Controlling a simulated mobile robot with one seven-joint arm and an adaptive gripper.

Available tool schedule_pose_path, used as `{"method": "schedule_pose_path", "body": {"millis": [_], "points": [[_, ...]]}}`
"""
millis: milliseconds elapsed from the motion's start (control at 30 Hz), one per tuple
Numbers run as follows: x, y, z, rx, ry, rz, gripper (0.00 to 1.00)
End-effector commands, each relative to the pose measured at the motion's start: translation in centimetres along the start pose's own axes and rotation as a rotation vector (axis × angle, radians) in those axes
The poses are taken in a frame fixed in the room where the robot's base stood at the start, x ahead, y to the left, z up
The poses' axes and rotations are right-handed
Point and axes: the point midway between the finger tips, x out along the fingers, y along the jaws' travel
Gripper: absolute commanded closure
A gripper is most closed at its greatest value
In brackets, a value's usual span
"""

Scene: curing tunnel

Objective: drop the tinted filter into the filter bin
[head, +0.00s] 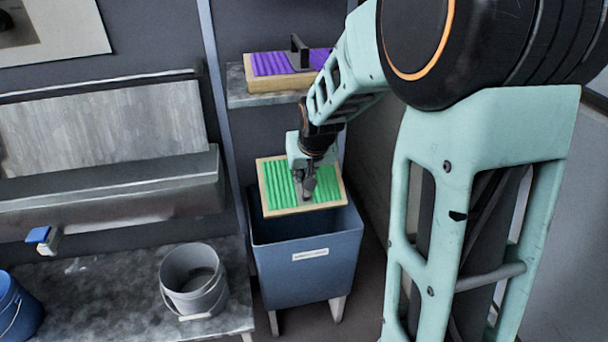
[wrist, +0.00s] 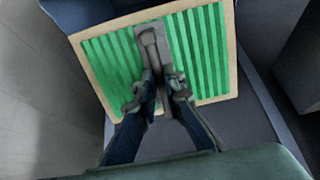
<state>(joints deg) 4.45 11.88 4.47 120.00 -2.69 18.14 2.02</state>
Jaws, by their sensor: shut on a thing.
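The tinted filter, a green pleated panel in a pale wooden frame (head: 275,207), hangs from my gripper (head: 306,182). The gripper's fingers are shut on the grey handle in the middle of the filter, as the wrist view shows (wrist: 160,82). The filter is over the opening of the blue-grey filter bin (head: 285,272), turned a little relative to it. In the wrist view the bin's rim (wrist: 268,105) shows to the right of the filter. The filter covers part of the opening. The small label on the bin's front is too small to read.
A purple filter with a dark handle (head: 280,65) lies on a shelf (head: 237,90) behind the bin. Left of the bin, a grey bucket (head: 194,280) and a blue bucket (head: 14,308) stand on a worn bench (head: 110,300). A grey trough (head: 110,200) runs along the wall.

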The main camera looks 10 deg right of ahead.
Motion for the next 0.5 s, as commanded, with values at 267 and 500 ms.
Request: {"method": "schedule_pose_path", "body": {"millis": [267, 500], "points": [[-0.04, -0.01, -0.07, 0.0, 0.002, 0.0, 1.0], [-0.04, -0.01, -0.07, 0.0, 0.002, 0.0, 0.82]]}}
